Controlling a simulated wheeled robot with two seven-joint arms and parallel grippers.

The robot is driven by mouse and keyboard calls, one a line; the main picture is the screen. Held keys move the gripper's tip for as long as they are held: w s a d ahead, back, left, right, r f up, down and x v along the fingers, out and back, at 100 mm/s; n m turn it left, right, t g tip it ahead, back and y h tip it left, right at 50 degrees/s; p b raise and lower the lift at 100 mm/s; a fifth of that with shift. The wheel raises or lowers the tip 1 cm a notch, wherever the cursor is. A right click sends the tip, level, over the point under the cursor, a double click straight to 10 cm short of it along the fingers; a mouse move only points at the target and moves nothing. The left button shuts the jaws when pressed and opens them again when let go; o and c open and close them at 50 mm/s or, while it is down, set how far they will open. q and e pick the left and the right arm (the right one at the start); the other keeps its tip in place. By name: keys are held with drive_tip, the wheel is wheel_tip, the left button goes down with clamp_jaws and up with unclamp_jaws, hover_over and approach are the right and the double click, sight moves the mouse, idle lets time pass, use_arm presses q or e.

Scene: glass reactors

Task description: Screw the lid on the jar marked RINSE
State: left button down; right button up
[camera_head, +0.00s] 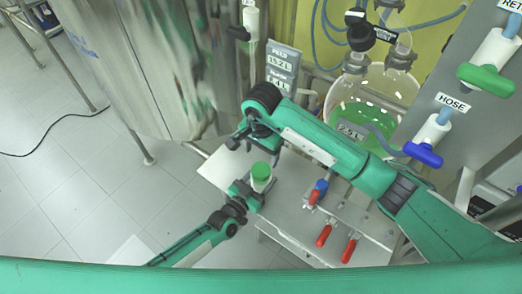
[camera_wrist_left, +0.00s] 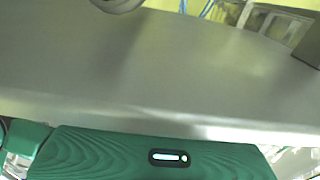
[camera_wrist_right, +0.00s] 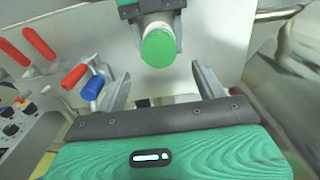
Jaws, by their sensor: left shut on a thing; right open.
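A small pale jar (camera_head: 260,184) with a green lid (camera_head: 261,170) on its top stands upright in my left gripper (camera_head: 252,190), which is shut on it. In the right wrist view the green lid (camera_wrist_right: 159,48) faces the camera, with the jar body (camera_wrist_right: 157,19) behind it between the left fingers. No RINSE marking is readable, and I cannot tell whether the lid is screwed tight. My right gripper (camera_head: 254,146) is open and empty, just above and behind the lid. Its two fingers (camera_wrist_right: 163,88) are spread apart, clear of the lid. The left wrist view shows neither jar nor fingertips.
A grey metal bench (camera_head: 285,210) lies below, with red-handled valves (camera_head: 323,235) and a blue-and-red one (camera_head: 320,187) to the right. A glass flask with green liquid (camera_head: 370,105) stands behind. A large steel vessel (camera_head: 160,60) is at the back left.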

sight(261, 169)
drive_tip(key=n, duration=0.4)
drive_tip(key=shift+r, duration=0.1)
drive_tip(key=shift+f, duration=4)
drive_tip(key=c, duration=1)
drive_tip(key=shift+r, duration=0.1)
